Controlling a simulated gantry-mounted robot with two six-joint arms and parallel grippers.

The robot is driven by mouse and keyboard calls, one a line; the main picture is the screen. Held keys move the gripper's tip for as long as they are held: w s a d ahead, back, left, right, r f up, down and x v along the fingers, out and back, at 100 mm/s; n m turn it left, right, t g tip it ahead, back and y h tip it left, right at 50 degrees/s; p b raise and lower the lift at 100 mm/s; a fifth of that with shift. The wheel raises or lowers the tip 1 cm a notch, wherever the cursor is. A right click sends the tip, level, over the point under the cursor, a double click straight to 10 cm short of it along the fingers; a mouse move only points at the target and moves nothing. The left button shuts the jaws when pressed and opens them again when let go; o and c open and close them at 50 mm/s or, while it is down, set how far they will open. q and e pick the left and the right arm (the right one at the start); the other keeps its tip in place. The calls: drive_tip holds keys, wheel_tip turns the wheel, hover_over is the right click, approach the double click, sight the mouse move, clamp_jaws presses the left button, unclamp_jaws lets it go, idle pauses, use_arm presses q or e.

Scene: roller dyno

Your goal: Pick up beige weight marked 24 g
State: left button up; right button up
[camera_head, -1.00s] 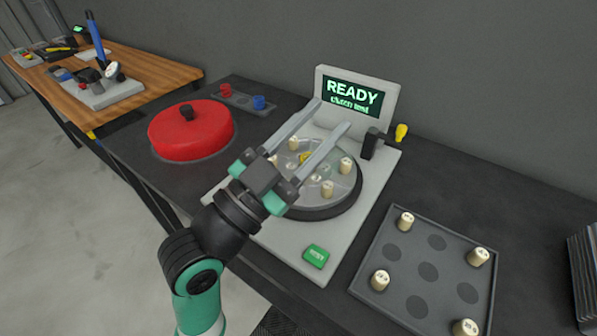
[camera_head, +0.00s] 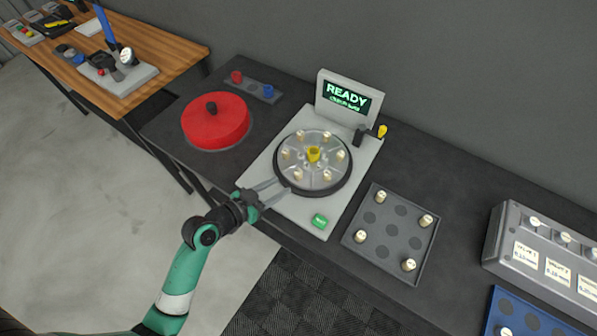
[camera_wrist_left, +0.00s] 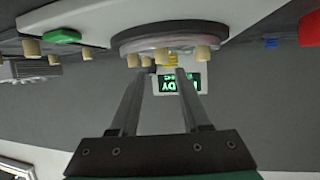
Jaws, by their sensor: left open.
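Several beige cylindrical weights stand on the round clear-topped disc (camera_head: 325,184) of the machine, such as one beige weight (camera_head: 340,155). More beige weights stand in the dark grey tray (camera_head: 388,262) to its right, such as a beige weight (camera_head: 426,220) near a corner. I cannot read which is marked 24 g. My left gripper (camera_head: 283,186) is open and empty at the front left edge of the disc. In the left wrist view the picture is upside down, and the open fingers (camera_wrist_left: 158,74) point towards the disc's rim (camera_wrist_left: 170,28) with weights beyond. My right gripper is not in view.
A red lidded drum (camera_head: 225,128) stands left of the machine. The READY screen (camera_head: 346,97) rises behind the disc, and a green button (camera_head: 320,220) sits at the front right. A grey box with labels (camera_head: 540,250) and a blue tray (camera_head: 540,322) are at the right.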

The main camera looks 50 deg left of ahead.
sight(295, 175)
use_arm(q)
drive_tip(key=x, duration=0.4)
drive_tip(key=shift+w+b, duration=0.2)
drive_tip(key=shift+b, duration=0.1)
drive_tip(key=b+x, duration=0.1)
drive_tip(key=x, duration=0.4)
drive_tip(key=shift+w+a+r, duration=0.1)
drive_tip(key=shift+w+a, duration=0.05)
drive_tip(key=shift+a, duration=0.05)
clamp_jaws()
